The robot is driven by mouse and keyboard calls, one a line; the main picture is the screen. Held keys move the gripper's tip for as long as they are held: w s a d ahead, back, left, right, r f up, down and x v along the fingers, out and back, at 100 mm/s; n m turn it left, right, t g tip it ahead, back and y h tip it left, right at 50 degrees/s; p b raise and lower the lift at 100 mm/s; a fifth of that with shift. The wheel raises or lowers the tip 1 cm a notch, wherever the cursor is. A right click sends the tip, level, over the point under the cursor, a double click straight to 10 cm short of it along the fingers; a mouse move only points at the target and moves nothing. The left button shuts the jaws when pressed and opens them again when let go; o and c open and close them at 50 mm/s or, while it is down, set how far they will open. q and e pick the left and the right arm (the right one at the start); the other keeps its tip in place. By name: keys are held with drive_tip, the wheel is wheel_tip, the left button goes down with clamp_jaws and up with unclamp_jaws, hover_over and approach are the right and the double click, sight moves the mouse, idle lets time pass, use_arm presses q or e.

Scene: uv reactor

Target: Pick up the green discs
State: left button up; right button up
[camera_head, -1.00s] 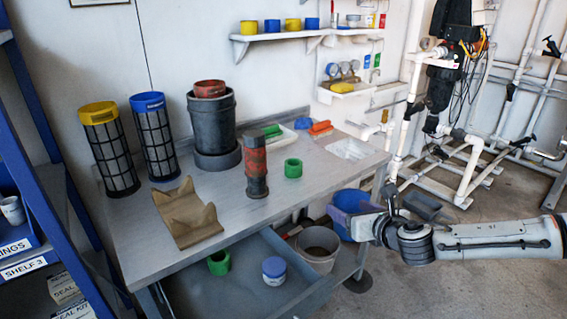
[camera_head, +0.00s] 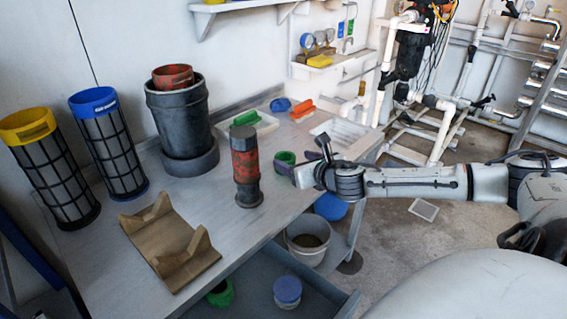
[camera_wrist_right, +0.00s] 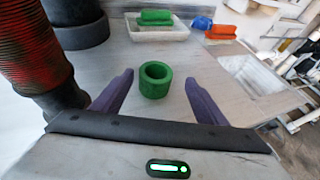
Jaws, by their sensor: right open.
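A green disc (camera_wrist_right: 155,79), a short ring with a hole, stands on the grey tabletop (camera_head: 105,251). In the head view the disc (camera_head: 285,158) is partly hidden by my right gripper (camera_head: 283,168). In the right wrist view, my right gripper (camera_wrist_right: 158,95) is open, with one purple finger on each side of the disc and gaps on both sides. A second green disc (camera_head: 220,293) lies in the drawer below the tabletop, partly hidden by the table edge. My left gripper is not in view.
A red and grey cylinder (camera_head: 246,170) stands left of the disc. A brown cradle (camera_head: 165,240), a dark pot (camera_head: 180,115) and yellow- and blue-topped filters stand further left. A white tray (camera_head: 262,124) with a green-handled item is behind. A blue-lidded jar (camera_head: 287,292) sits in the drawer.

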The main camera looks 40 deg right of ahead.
sight(282, 157)
drive_tip(key=shift+a+x, duration=0.15)
drive_tip(key=shift+x, duration=1.3)
drive_tip(key=shift+a+x, duration=0.2)
drive_tip(key=shift+x, duration=1.2)
drive_tip(key=c, duration=1.2)
